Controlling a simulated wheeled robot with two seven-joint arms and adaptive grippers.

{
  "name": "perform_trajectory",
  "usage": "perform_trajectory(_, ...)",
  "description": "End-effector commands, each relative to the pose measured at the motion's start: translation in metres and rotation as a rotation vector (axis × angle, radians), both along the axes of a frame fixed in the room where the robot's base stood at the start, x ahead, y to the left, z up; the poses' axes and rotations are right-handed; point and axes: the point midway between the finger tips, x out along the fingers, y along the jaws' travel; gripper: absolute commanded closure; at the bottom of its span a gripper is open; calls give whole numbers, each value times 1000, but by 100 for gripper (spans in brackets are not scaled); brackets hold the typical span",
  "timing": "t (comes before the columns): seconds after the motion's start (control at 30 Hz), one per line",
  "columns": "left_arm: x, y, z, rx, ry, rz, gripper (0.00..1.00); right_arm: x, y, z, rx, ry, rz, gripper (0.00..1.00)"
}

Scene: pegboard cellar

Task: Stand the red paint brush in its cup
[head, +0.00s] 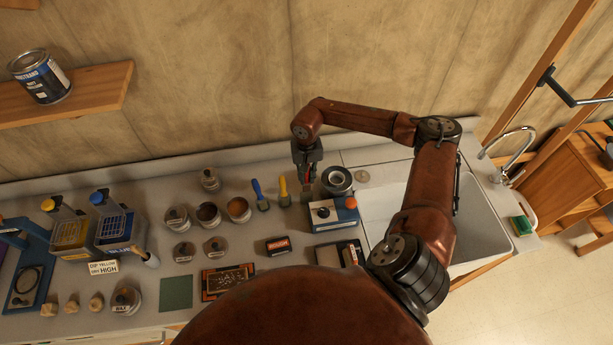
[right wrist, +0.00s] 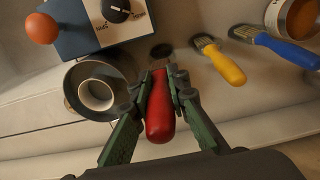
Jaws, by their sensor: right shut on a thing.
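The red paint brush (right wrist: 160,115) is held in my right gripper (right wrist: 158,95), with its red handle between the fingers. Its far end looks dark and points down towards the counter; I cannot tell whether it touches. In the head view my right gripper (head: 307,172) is at the back of the counter, just left of a dark round pot (head: 337,179). The pot also shows in the right wrist view (right wrist: 75,88), with a pale ring inside, beside the brush and apart from it. Which vessel is the brush's cup is not clear.
Further left are several jars, one brown inside (head: 238,208). A blue and white box with a dial (head: 333,214) stands in front of the gripper. A sink (head: 480,233) is at right.

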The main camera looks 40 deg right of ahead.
Motion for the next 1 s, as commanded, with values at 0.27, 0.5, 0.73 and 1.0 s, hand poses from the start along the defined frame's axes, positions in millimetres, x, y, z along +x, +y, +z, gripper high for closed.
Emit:
perform_trajectory(0.27,0,0,-18,0,-1,1,100,0,1,-28,1,0,1,100)
perform_trajectory(0.5,-6,0,-35,1,7,2,100,0,1,-48,1,0,1,100)
perform_trajectory(0.73,-12,1,-47,1,15,3,100,0,1,-61,1,0,1,100)
perform_trajectory(1.0,-11,1,-50,0,14,3,100,0,1,-65,1,0,1,100)
